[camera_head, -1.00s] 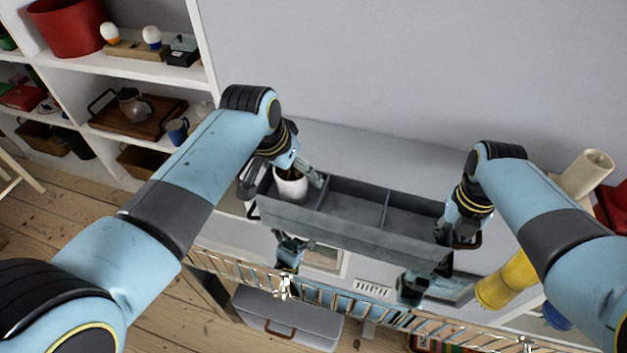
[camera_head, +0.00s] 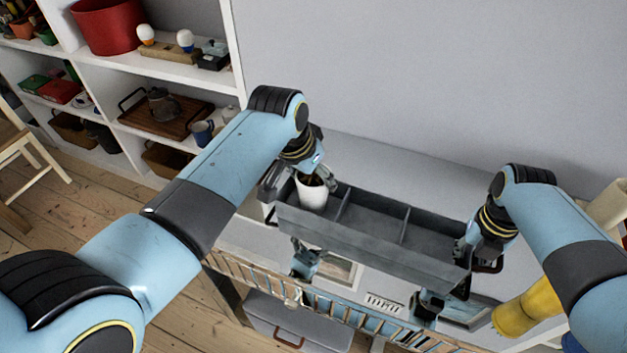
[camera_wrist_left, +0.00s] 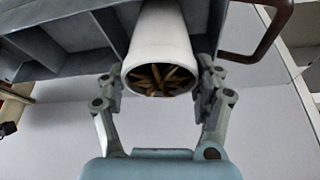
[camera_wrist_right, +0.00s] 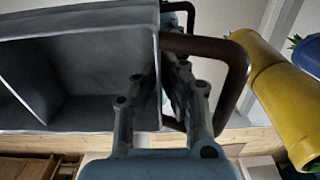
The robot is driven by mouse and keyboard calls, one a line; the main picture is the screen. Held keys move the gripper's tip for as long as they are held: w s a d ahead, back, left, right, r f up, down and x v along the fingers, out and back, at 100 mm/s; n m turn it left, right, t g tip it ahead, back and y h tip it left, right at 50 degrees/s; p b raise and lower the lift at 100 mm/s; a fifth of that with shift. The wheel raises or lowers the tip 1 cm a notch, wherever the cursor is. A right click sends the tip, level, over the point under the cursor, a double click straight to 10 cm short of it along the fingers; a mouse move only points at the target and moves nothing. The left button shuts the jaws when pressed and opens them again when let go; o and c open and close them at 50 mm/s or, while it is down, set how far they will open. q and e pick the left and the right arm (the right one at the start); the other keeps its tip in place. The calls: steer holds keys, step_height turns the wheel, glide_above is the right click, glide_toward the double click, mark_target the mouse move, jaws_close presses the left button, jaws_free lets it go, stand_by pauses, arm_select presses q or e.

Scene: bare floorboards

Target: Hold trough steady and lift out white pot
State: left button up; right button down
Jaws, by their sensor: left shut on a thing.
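The grey trough (camera_head: 373,235) has dividers and a dark handle at each end. The white pot (camera_head: 312,192), with dark contents, is upright at the trough's left compartment; its base looks raised, but its exact height is unclear. My left gripper (camera_head: 312,178) is shut on the pot, one finger on each side of it in the left wrist view (camera_wrist_left: 160,85). My right gripper (camera_wrist_right: 158,85) is at the trough's right end, one finger inside and one outside by the handle (camera_wrist_right: 235,75). Whether its fingers press the end wall is unclear.
A white shelf unit (camera_head: 235,60) with several items stands at the left. A yellow cylinder (camera_head: 527,308) is below right of the trough. A wooden rail (camera_head: 345,312) runs in front. A grey case (camera_head: 297,322) lies below. The wall behind is bare.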

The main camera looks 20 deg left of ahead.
arm_select(q)
step_height(320, 180, up, 9)
steer(key=shift+r, duration=0.1)
arm_select(e)
steer(key=c, duration=1.4)
jaws_free()
